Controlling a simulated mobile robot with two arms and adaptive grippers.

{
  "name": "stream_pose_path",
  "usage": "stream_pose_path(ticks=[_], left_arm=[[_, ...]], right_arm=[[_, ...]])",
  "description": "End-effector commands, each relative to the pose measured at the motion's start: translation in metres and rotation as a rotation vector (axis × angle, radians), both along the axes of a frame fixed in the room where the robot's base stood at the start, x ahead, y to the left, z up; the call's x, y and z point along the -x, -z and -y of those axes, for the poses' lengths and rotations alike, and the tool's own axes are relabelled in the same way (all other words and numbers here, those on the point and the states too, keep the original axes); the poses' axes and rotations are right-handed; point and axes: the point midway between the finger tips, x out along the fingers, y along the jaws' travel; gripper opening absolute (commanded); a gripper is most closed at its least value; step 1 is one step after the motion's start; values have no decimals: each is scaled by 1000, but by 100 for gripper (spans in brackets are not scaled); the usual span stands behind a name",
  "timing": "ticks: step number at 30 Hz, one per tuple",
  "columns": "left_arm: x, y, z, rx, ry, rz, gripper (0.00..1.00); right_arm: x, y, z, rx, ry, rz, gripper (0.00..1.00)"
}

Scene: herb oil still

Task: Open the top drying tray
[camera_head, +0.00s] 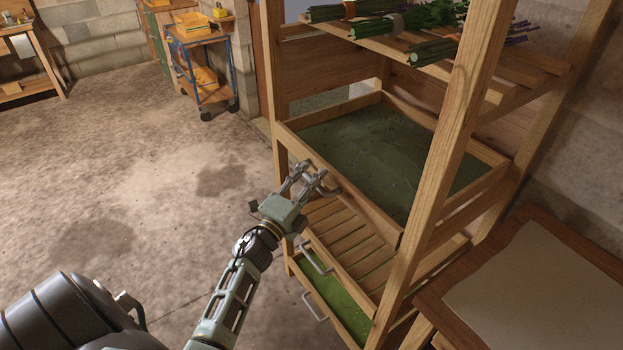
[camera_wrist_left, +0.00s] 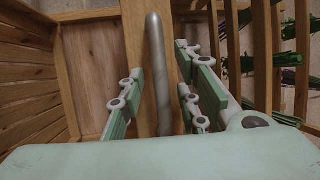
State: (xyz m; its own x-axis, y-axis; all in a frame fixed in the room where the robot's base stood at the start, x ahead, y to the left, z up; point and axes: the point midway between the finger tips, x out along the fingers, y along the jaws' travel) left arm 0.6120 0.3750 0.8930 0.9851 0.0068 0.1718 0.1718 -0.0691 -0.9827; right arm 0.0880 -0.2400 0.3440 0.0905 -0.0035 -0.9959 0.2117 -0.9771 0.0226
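The top drying tray (camera_head: 335,182) is a wooden tray with a dark green mesh floor, set in a wooden rack. My left gripper (camera_head: 318,181) is at the middle of its front board. In the left wrist view, the tray's grey metal bar handle (camera_wrist_left: 157,75) lies between the two fingers of my left gripper (camera_wrist_left: 163,98). The fingers are open, with a gap visible on each side of the bar. In the head view the gripper largely hides this handle. I cannot tell whether the tray is slightly pulled out. My right gripper is not in view.
Lower trays with bar handles (camera_head: 317,260) sit below. Herb bundles (camera_head: 385,25) lie on the upper slatted shelf. The rack's front post (camera_head: 455,130) stands right of my gripper. A table (camera_head: 540,285) is at lower right, and open floor (camera_head: 170,190) is left.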

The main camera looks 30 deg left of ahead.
Motion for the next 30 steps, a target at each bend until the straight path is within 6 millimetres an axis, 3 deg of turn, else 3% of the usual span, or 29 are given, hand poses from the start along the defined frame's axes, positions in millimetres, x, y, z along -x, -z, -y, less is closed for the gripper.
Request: stream_pose_path(ticks=[9, 19, 30], left_arm=[[-3, 0, 0, 1, 0, -1, 30], [-3, 0, 0, 1, 0, -1, 1], [-3, 1, 1, 3, 1, -2, 0]], right_arm=[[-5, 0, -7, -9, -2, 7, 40], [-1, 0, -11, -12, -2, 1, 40], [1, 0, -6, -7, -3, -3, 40]])
